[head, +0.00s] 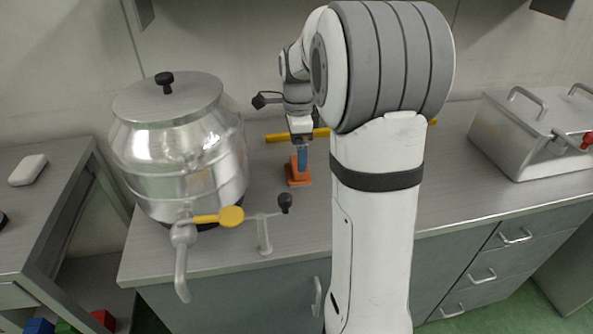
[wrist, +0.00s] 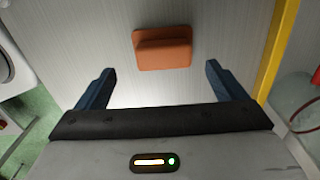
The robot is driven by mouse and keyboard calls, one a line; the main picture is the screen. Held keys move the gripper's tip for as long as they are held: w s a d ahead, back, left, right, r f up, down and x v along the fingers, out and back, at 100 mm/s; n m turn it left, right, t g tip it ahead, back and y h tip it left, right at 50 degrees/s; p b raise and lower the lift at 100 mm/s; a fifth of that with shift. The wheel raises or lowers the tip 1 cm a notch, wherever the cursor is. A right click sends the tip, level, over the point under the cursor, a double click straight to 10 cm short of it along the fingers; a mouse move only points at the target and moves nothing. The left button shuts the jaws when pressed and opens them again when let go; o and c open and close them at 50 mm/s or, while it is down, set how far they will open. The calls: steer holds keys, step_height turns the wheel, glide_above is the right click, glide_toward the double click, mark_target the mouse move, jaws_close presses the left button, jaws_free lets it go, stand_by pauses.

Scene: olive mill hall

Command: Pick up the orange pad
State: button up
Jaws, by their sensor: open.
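The orange pad (head: 297,176) lies on the grey counter, right of the metal drum, with an upright grip on its flat base. It also shows in the wrist view (wrist: 163,56), near the top middle. My gripper (head: 303,158) is above the pad in the head view, pointing down. In the wrist view its two blue fingers (wrist: 160,80) are spread wide and empty, with the pad beyond them and between their lines. In the head view a finger overlaps part of the pad, so I cannot tell the exact gap there.
A shiny metal drum (head: 178,150) with a yellow-handled tap (head: 217,216) stands at left. A small post with a black knob (head: 265,232) is at the counter's front edge. A yellow bar (head: 290,136) lies behind the pad. A lidded steel box (head: 535,130) stands at right.

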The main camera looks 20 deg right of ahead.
steer(key=f, duration=0.5)
steer(key=shift+w+f, duration=0.25)
steer(key=shift+f, duration=0.05)
steer(key=c, duration=0.8)
step_height(320, 180, up, 10)
steer(key=shift+r+p, duration=0.1)
steer(key=shift+p, duration=0.2)
steer(key=shift+c, duration=0.2)
steer(key=o, duration=0.5)
steer(key=shift+c, duration=0.2)
steer(key=c, duration=0.3)
